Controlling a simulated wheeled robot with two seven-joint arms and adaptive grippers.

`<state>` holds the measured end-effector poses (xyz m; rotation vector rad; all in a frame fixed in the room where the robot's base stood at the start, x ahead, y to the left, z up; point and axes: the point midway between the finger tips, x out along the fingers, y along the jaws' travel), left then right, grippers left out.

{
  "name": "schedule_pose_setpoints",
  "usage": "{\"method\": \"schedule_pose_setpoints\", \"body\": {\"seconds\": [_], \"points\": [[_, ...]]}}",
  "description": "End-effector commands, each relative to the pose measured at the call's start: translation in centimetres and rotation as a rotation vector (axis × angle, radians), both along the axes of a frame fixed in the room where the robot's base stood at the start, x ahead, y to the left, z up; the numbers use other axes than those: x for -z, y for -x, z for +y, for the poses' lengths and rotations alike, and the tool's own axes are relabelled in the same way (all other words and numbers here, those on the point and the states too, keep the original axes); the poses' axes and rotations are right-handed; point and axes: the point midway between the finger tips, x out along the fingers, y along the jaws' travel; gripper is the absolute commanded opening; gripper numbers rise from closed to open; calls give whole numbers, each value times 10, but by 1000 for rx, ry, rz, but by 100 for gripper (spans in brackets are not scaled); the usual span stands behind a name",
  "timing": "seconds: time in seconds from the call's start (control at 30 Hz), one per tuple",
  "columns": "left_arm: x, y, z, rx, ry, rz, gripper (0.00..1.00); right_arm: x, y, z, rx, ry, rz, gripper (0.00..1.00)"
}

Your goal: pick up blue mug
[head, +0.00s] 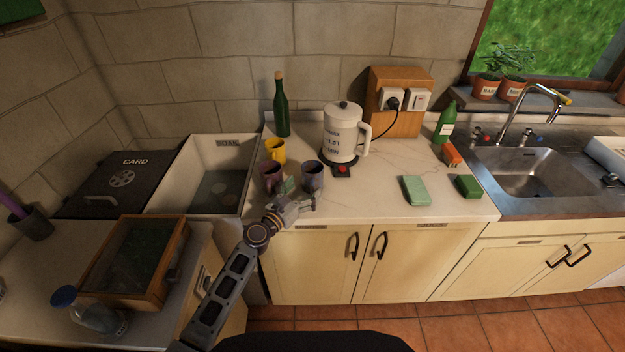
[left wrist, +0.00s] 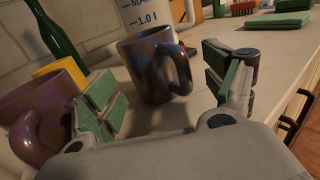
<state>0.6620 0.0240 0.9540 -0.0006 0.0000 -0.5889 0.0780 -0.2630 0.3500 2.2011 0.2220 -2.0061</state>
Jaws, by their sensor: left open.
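The blue mug (head: 313,175) is dark blue with brownish patches and stands upright near the counter's front edge. In the left wrist view the blue mug (left wrist: 152,68) is straight ahead, with its handle towards the right finger. My left gripper (head: 297,190) is open at the near side of the mug. In the left wrist view its green-padded fingers (left wrist: 166,92) are spread, one to each side of the mug in the picture. I see no grip on it. My right gripper is not in view.
A purple mug (head: 270,173) stands close left, beside the left finger, with a yellow mug (head: 276,151) behind it. A white jug (head: 341,135) and a green bottle (head: 281,108) stand behind. The counter (head: 385,190) is clear to the right, before a green sponge (head: 415,190).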

Motion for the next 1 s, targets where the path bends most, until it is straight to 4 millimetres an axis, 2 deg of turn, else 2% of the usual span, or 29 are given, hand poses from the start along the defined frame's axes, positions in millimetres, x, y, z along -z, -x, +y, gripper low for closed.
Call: {"method": "schedule_pose_setpoints", "body": {"seconds": [0.23, 0.73, 1.0], "points": [[1, -11, -8, 0, 0, 0, 84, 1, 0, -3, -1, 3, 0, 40], [1, -12, -8, 0, -1, 1, 84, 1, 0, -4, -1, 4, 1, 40], [1, -12, -8, 0, -1, 1, 50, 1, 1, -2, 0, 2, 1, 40]]}}
